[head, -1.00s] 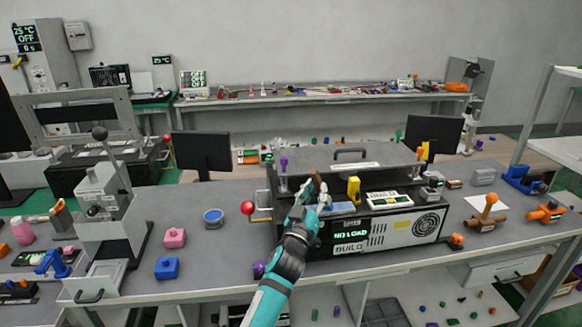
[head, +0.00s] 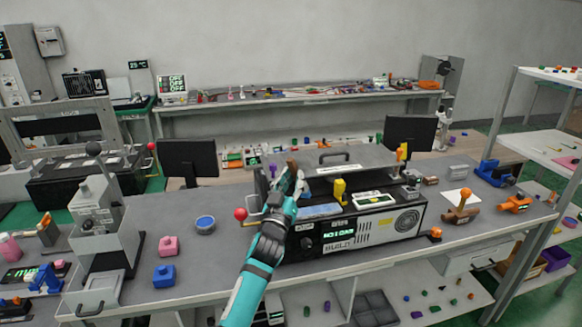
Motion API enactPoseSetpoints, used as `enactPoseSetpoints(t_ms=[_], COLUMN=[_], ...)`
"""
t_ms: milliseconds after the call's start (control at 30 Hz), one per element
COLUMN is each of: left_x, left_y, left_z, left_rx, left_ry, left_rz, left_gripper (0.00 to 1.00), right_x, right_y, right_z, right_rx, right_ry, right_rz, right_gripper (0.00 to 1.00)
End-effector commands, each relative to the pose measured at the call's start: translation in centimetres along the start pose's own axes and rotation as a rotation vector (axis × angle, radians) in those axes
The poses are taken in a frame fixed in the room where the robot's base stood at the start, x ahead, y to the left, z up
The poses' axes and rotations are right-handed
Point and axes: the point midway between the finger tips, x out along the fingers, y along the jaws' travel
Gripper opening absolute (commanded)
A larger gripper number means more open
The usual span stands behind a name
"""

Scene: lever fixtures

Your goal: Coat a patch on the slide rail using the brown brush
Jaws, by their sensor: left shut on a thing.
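My left gripper (head: 291,182) is shut on the brown brush (head: 292,164), whose brown end sticks up above the fingers. The gripper is over the left end of the grey and black machine (head: 375,228) on the bench. The fingers and my arm hide the brush's lower part, so I cannot tell whether it touches anything. A light blue strip (head: 320,210) lies on the machine's front top, right of the gripper. I cannot make out for certain which part is the slide rail. My right gripper is not in view.
A red ball knob (head: 240,214) sticks out left of the machine. A yellow handle (head: 340,190) stands on its top. A blue round dish (head: 205,224), a pink block (head: 168,246) and a blue block (head: 164,275) sit on the bench to the left.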

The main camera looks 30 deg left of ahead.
Motion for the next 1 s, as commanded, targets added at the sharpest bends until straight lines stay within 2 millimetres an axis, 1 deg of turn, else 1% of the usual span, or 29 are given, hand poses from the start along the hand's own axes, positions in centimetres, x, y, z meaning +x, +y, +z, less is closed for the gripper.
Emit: enactPoseSetpoints(t_ms=[33, 233, 1000], left_x=[0.4, 1.2, 1.2], left_y=[0.2, 0.6, 0.6], left_z=[-0.8, -1.9, -1.9], left_rx=[-0.001, -0.001, 0.0], left_ry=[0.001, 0.001, 0.001], left_rz=[0.001, 0.002, 0.002], left_gripper=[0.0, 0.0, 0.0], right_x=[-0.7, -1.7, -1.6], right_y=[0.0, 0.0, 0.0], right_z=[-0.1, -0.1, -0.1], right_rx=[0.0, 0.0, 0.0], right_ry=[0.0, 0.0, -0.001], right_rz=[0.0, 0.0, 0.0], right_gripper=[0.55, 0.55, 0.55])
